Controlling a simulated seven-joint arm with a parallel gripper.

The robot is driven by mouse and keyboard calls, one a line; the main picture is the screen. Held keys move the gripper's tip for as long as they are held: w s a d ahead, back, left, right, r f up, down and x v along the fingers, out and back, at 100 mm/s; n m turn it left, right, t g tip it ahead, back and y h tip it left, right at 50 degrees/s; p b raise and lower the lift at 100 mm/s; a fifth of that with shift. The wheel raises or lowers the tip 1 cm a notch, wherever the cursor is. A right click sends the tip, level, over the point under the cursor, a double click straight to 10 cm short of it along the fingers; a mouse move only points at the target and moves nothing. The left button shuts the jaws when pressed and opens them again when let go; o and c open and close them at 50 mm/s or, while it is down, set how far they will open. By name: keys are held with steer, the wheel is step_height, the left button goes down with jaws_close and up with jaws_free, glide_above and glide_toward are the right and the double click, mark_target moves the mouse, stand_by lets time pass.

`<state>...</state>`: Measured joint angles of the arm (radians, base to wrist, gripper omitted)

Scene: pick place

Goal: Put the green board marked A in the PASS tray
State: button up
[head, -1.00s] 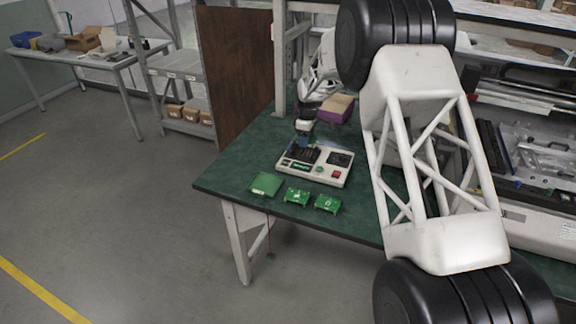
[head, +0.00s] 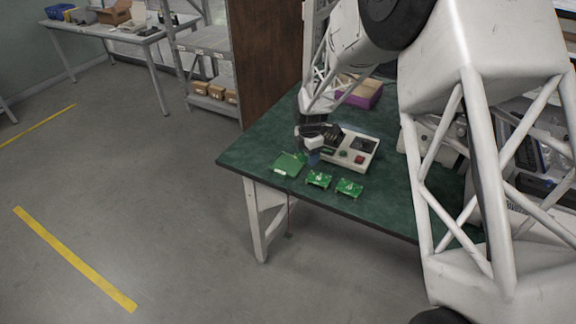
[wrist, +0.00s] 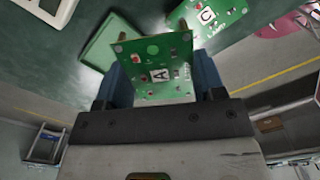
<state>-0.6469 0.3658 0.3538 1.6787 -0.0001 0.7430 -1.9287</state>
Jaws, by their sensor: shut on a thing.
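The green board marked A (wrist: 160,66) is between the two blue fingertips of my gripper (wrist: 163,82), which is shut on it. In the head view my gripper (head: 312,157) is low over the table, at the right side of a flat green tray (head: 286,165). The tray also shows in the wrist view (wrist: 98,48), partly hidden behind the held board. Any PASS lettering on it is too small to read. I cannot tell whether the board touches the tray.
A board marked C (wrist: 207,16) lies beside the tray. Two green boards (head: 318,179) (head: 349,188) lie near the table's front edge. A pale test device (head: 358,152) stands behind them, and a purple box (head: 361,92) is farther back. The green tabletop (head: 252,148) is clear at left.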

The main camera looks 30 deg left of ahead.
steer(key=s+d+f+n, duration=0.1)
steer(key=s+d+n, duration=0.1)
steer(key=s+n, duration=0.4)
steer(key=s, duration=0.5)
steer(key=shift+s+d+f, duration=0.2)
steer(key=shift+s, duration=0.15)
glide_above(288, 165)
steer(key=shift+f, duration=0.75)
steer(key=shift+f, duration=1.75)
steer(key=shift+f, duration=0.1)
steer(key=o, duration=0.5)
steer(key=shift+o, duration=0.2)
